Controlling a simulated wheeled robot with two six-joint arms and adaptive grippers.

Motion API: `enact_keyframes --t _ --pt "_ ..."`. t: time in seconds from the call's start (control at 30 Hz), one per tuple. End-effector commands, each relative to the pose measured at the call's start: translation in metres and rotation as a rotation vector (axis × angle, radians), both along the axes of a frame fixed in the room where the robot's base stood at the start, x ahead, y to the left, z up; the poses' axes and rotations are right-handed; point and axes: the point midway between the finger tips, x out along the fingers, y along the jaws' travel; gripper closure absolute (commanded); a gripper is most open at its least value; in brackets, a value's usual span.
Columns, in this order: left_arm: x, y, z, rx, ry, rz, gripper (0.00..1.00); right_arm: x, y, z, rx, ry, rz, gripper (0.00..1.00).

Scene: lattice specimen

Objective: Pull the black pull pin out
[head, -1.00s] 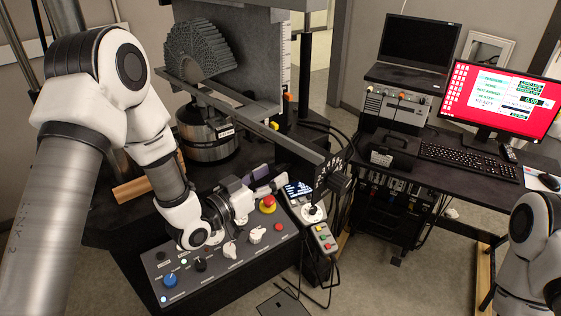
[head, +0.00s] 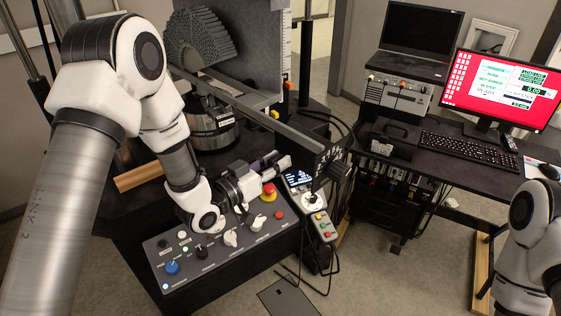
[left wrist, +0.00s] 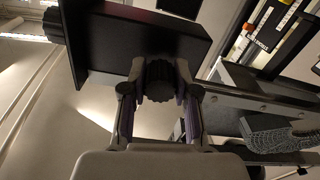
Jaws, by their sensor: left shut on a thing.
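The black pull pin shows in the left wrist view as a dark ribbed knob (left wrist: 158,80) between my left gripper's fingers, in front of a dark rectangular block (left wrist: 115,45). My left gripper (left wrist: 159,92) is shut on this knob. Whether the pin's shaft is in the block is hidden. In the head view my left gripper (head: 284,162) is above the control panel, just left of the black block (head: 328,160) at the beam's near end. The pin itself cannot be made out there. My right gripper is out of view; only part of that arm shows at the right edge.
Below the gripper is a grey control panel (head: 222,262) with a red emergency button (head: 268,189) and several knobs. A long metal beam (head: 262,128) runs back to a grey lattice specimen (head: 203,38). A desk with a red-screened monitor (head: 503,88) stands at the right.

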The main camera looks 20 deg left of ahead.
Motion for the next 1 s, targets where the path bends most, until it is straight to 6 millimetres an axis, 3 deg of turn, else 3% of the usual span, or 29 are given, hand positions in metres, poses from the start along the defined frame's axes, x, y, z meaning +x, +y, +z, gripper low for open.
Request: enact_keyframes --t 0.2,0.23,0.3,0.7,0.83,1.0 --pt "-0.001 0.001 0.0 0.0 0.002 0.001 1.0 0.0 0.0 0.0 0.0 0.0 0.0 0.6" --pt "-0.001 0.001 -0.001 0.0 0.002 0.001 0.67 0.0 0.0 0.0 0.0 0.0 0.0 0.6" --pt "-0.001 0.001 -0.001 0.0 0.002 0.001 0.44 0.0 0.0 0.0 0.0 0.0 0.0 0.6" --pt "-0.007 0.004 0.0 -0.001 0.002 0.002 0.44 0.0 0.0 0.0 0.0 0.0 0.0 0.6" --pt "-0.027 0.016 0.0 -0.006 0.004 0.006 0.44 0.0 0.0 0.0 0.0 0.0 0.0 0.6" --pt "-0.067 0.037 0.0 -0.01 0.004 0.007 0.44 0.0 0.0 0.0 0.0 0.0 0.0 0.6"
